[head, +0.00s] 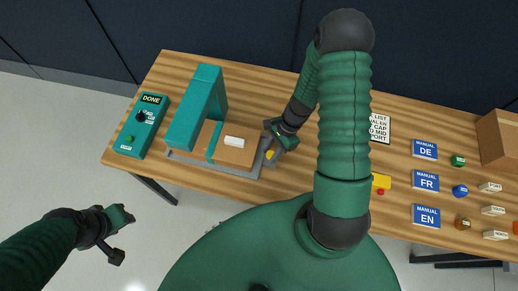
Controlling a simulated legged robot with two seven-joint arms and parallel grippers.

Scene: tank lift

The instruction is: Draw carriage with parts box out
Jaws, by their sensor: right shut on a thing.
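The brown parts box (234,153) with a white block on top sits on the grey carriage (205,166). Its left part is close to the teal arch (196,105), which hides some of it. My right gripper (272,149) is shut on the yellow handle (270,155) at the carriage's right end; the gripper partly hides the handle. My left gripper (117,237) is open and empty, off the table's front left side.
A teal control panel (142,126) marked DONE lies at the table's left end. Blue manual cards (425,182), several small coloured caps and labels, and a cardboard box (497,139) lie on the right. My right arm hides the table's middle.

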